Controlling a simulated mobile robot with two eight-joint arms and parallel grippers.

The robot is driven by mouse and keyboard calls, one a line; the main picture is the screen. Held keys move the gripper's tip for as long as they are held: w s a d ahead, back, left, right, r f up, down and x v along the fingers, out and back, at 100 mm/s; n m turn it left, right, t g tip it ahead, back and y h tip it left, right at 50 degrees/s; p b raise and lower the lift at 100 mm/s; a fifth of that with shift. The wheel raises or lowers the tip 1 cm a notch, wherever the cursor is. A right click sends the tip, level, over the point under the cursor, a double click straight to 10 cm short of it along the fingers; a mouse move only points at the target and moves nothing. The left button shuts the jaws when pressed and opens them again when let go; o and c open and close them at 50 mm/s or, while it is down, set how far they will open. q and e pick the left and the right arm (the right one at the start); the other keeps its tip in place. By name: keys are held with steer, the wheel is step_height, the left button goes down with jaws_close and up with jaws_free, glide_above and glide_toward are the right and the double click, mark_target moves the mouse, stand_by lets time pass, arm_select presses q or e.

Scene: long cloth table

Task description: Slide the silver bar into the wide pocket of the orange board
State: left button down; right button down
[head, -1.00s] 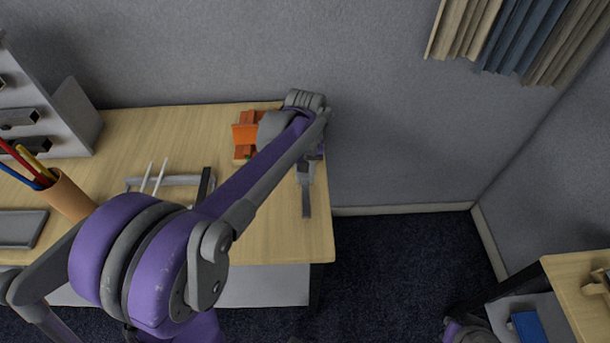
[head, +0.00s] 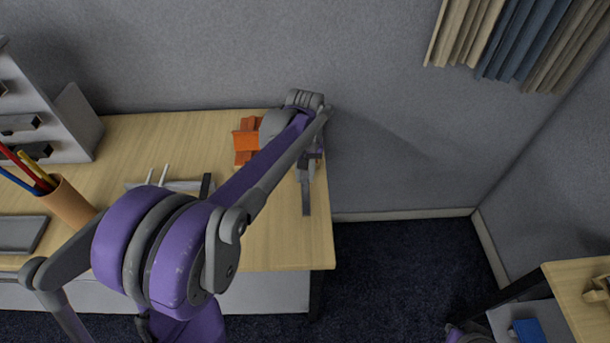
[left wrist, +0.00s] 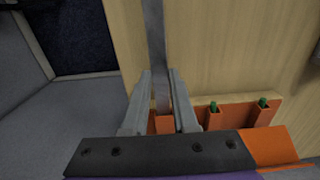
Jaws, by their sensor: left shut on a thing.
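The silver bar (head: 306,197) is long, thin and grey. My left gripper (head: 308,163) is shut on it near the back right corner of the table, with the bar's free end towards the front. In the left wrist view the bar (left wrist: 155,45) stands between the two fingers of the left gripper (left wrist: 160,85). The orange board (head: 246,139) is partly hidden behind my left arm. It also shows in the left wrist view (left wrist: 235,117), with slots and green pegs. Its orange surface shows by the bar's near end; I cannot tell whether they touch. My right gripper is out of view.
A grey frame (head: 188,186) with white rods and a pen cup (head: 72,200) stand left of my arm. A grey rack (head: 72,125) stands at the back left. The wall is close behind the board. The table's front right area (head: 285,235) is clear.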

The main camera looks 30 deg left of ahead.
arm_select(q)
steer(key=shift+w+a, duration=0.5)
steer(key=shift+w, duration=0.35)
steer(key=shift+w+a, duration=0.5)
steer(key=shift+w, duration=0.35)
steer(key=shift+w+a, duration=0.5)
steer(key=shift+w, duration=0.35)
steer(key=c, duration=0.6)
jaws_free()
steer(key=shift+r, duration=0.1)
step_height(320, 180, up, 11)
steer(key=p, duration=0.1)
